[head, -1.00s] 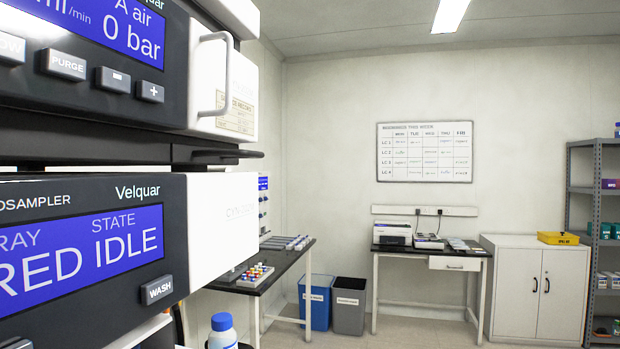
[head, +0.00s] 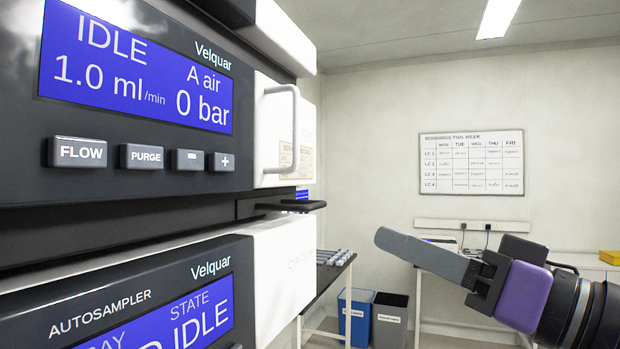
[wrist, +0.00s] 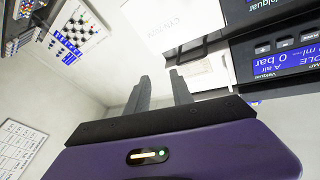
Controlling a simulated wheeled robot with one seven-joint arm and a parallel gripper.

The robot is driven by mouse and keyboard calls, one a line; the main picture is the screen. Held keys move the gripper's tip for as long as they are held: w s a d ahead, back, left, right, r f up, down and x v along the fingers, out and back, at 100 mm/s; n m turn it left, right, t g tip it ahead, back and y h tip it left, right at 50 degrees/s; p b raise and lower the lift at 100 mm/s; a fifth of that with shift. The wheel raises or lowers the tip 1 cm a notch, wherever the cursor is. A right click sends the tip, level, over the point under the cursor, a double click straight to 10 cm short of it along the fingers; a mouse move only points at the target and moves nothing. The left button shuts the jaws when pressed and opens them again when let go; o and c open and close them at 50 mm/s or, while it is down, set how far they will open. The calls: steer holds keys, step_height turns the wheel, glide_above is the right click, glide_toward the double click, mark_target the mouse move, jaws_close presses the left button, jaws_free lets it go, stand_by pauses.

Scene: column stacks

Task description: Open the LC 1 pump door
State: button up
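The pump (head: 140,85) is the upper module at left in the head view, with a blue screen reading IDLE, 1.0 ml/min and 0 bar. Its white door (head: 268,110) carries a pale vertical bar handle (head: 294,130) and looks shut. No LC 1 label is readable on it. My gripper (head: 385,240) is to the right of the handle and lower, apart from it. In the wrist view, my gripper (wrist: 162,83) has its two fingers apart with nothing between them. The pump's screen (wrist: 285,62) shows there upside down, right of the fingers.
The autosampler (head: 160,300) is below the pump. A black ledge handle (head: 290,205) sticks out between them. A bench, a blue bin (head: 357,315) and a dark bin (head: 390,320) stand beyond. The air between handle and gripper looks clear.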

mark_target(297, 138)
steer(key=s+a+r+n+g+p, duration=0.1)
steer(key=s+a+r+n+g, duration=0.1)
steer(key=s+r+n, duration=0.3)
steer(key=s+a+r+n+g, duration=0.1)
steer(key=s+a+r+g, duration=0.15)
steer(key=r, duration=0.55)
steer(key=p+x, duration=0.2)
steer(key=x, duration=0.4)
steer(key=shift+s+a+p, duration=0.15)
steer(key=shift+a+p, duration=0.15)
steer(key=shift+a, duration=0.1)
steer(key=shift+f, duration=0.1)
jaws_close()
stand_by(0.4)
